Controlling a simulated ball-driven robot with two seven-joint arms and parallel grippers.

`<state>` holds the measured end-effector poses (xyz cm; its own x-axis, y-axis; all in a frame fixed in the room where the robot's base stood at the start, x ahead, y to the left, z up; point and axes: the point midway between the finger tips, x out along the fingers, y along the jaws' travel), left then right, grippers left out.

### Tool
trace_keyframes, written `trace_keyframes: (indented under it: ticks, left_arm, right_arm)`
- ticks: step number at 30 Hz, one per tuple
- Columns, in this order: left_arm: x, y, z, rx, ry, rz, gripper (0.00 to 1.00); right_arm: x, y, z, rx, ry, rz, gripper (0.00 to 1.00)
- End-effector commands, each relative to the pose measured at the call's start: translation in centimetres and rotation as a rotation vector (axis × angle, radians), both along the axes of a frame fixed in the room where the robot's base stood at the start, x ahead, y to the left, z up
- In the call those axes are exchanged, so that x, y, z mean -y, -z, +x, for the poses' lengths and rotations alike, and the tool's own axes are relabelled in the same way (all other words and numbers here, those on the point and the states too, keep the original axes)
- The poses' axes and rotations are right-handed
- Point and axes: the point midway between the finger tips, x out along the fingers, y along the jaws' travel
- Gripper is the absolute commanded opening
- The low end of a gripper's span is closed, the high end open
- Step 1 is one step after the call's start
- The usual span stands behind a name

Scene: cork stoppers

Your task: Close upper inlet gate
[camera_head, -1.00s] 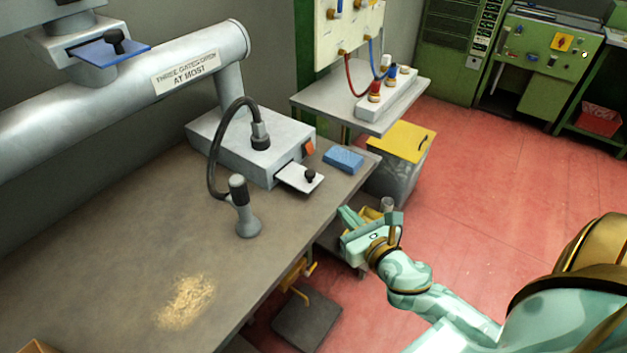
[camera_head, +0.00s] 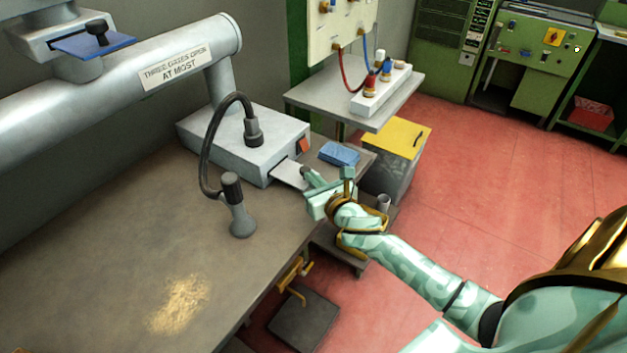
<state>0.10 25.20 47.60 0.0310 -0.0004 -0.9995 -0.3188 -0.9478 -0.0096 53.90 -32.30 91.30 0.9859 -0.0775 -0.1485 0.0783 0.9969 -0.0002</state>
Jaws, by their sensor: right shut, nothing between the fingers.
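Two slide gates show. A blue gate plate (camera_head: 98,43) with a black knob (camera_head: 97,30) sticks out of a grey housing on the pipe at upper left. A pale gate plate (camera_head: 289,174) sticks out of the grey box (camera_head: 240,145) on the bench; its knob is mostly hidden by my right gripper. No label tells which one is the upper inlet gate. My right gripper (camera_head: 312,183) is shut and empty, with its fingertips at the outer end of the pale plate. I cannot tell whether they touch it. My left gripper is not in view.
A blue block (camera_head: 339,154) lies behind my right gripper. The pipe's sign (camera_head: 175,70) reads "three gates open at most".

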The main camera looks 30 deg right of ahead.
Motion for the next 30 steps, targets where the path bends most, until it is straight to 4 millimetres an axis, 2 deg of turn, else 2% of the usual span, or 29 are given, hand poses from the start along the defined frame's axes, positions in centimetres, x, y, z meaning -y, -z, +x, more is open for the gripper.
trace_keyframes:
  ticks: [5, 8, 15, 18, 30]
  left_arm:
    - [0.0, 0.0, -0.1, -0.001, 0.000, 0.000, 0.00]
    - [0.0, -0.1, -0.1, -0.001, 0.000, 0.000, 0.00]
    - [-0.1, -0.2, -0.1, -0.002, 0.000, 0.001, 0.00]
    - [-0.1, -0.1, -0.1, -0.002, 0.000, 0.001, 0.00]
    - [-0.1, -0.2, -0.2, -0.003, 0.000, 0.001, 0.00]
  right_arm:
    - [0.0, 0.0, 0.0, 0.000, 0.000, 0.000, 0.00]
    - [-0.3, -0.1, 0.6, 0.001, -0.001, 0.001, 0.00]
    - [-2.1, -0.1, 5.0, 0.001, 0.000, 0.000, 0.00]
    - [-2.5, 0.0, 6.0, 0.001, 0.000, 0.000, 0.00]
    - [-2.7, -0.3, 6.4, 0.005, -0.002, 0.003, 0.00]
